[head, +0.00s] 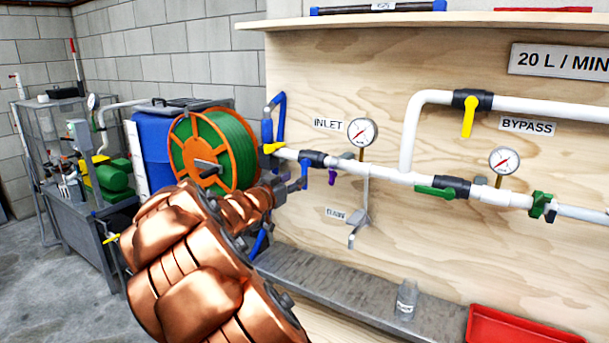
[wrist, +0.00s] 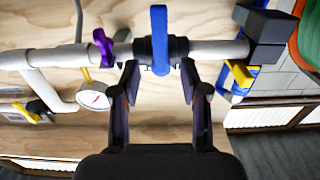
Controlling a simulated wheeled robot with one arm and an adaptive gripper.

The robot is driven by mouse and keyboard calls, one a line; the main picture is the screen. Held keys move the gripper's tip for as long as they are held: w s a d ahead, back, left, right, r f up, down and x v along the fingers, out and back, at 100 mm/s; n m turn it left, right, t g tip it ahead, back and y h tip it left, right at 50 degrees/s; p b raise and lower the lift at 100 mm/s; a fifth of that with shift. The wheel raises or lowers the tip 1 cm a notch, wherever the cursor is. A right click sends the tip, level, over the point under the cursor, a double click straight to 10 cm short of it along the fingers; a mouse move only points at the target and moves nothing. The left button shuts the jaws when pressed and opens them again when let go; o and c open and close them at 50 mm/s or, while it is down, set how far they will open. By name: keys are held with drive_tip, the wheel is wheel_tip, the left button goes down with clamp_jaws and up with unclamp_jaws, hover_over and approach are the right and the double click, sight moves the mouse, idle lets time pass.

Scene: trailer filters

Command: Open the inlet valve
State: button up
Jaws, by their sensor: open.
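The inlet valve (head: 312,158) has a black body on the white horizontal pipe, below and left of the INLET label (head: 328,124). Its blue lever handle (head: 304,173) hangs down, crosswise to the pipe. In the wrist view the blue handle (wrist: 160,42) also lies across the pipe over the black valve body. My gripper (head: 290,184) is in front of the valve, its fingers partly hidden by my copper-coloured arm. In the wrist view my gripper (wrist: 160,72) is open, one finger on either side of the handle's near end, with gaps and nothing held.
A pressure gauge (head: 362,132) and a small purple handle (head: 332,178) are just right of the valve. A yellow handle (head: 272,148) and blue hose (head: 279,110) are left. A glass bottle (head: 406,300) and red tray (head: 520,326) are below right.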

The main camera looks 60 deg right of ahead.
sight(303, 173)
drive_tip(key=shift+w+d+f, duration=0.1)
drive_tip(key=shift+w+d, duration=0.05)
drive_tip(key=shift+d, duration=3)
clamp_jaws()
